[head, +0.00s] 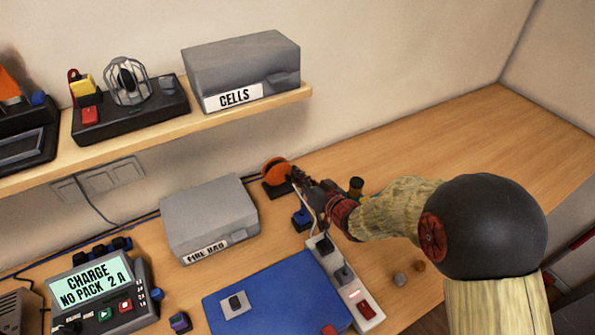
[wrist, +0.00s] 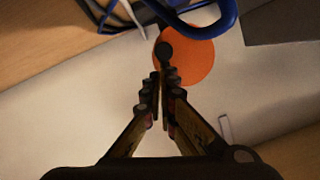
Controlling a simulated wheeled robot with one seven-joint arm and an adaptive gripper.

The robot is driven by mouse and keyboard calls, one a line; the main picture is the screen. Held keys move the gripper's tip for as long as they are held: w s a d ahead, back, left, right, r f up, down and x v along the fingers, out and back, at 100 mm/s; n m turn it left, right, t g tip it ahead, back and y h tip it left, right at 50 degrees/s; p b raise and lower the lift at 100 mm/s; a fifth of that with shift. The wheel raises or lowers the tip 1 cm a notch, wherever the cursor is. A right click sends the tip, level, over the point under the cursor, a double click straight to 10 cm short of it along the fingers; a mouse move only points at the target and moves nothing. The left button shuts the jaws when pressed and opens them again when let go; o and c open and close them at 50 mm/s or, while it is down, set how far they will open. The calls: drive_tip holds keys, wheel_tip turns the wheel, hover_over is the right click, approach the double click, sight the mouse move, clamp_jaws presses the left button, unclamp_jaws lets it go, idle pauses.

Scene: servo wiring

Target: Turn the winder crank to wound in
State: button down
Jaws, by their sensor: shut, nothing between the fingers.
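The winder (head: 275,169) shows in the head view as an orange disc on a dark base, at the back of the desk near the wall. In the wrist view its orange disc (wrist: 194,62) lies just beyond my fingertips, with a dark round knob, seemingly the crank handle (wrist: 164,50), at its left side. My gripper (head: 294,177) is at the right side of the winder. In the wrist view my gripper (wrist: 161,80) is shut and empty, its tips close below the knob. I cannot tell whether they touch it. The winder's far side is partly hidden.
A grey fire bag box (head: 210,215) stands left of the winder. A power strip (head: 343,278), a blue mat (head: 265,300) and a charger (head: 100,290) lie nearer. A shelf (head: 215,124) with a cells box (head: 242,66) hangs above. The right desk is clear.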

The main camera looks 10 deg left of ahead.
drive_tip(key=shift+w+d+f+m+y+p, duration=0.1)
drive_tip(key=shift+f+m+y+p, duration=0.15)
drive_tip(key=shift+m+p, duration=0.35)
drive_tip(key=shift+w+f+m+y+p, duration=0.1)
drive_tip(key=shift+f+m+y+p, duration=0.15)
drive_tip(key=shift+m, duration=0.55)
drive_tip(key=shift+m, duration=0.3)
